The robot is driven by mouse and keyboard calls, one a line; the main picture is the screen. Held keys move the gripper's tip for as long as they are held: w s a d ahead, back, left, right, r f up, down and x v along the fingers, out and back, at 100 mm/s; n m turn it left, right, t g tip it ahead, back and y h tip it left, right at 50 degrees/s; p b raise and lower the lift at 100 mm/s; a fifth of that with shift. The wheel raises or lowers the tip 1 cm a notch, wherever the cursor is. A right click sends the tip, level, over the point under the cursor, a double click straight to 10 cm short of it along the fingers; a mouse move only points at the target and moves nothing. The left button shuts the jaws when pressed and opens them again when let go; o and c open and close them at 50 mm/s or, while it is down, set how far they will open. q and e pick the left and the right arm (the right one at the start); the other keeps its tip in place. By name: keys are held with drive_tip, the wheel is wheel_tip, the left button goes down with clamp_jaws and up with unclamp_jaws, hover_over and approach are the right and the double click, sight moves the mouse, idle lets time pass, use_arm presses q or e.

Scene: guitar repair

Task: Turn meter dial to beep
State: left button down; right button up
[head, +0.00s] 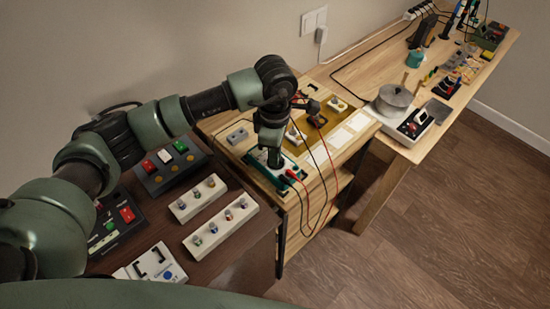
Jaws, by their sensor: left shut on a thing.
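The meter (281,184), with a teal case and a pale face, lies flat near the front edge of the light wooden bench. Red and black leads (326,150) are plugged in at its right side and hang in loops over the bench edge. My left gripper (273,162) points straight down onto the meter and is shut on its dial. The fingertips and arm hide the dial, so its setting cannot be read. My right gripper is out of view.
A dark table at left holds switch boxes (168,166) and two white strips of knobs (221,224). A tan mat with parts lies behind the meter. A pot (394,98) stands on the far bench. The floor at right is clear.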

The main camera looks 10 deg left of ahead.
use_arm(q)
drive_tip(key=n+b, duration=0.2)
drive_tip(key=n, duration=0.1)
drive_tip(key=shift+f+n+b, duration=0.2)
drive_tip(key=shift+n+b, duration=0.1)
drive_tip(key=shift+s+r+n+b, duration=0.15)
drive_tip(key=shift+n+b, duration=0.95)
drive_tip(key=shift+n, duration=0.7)
drive_tip(key=c, duration=1.5)
unclamp_jaws()
drive_tip(key=shift+d, duration=0.1)
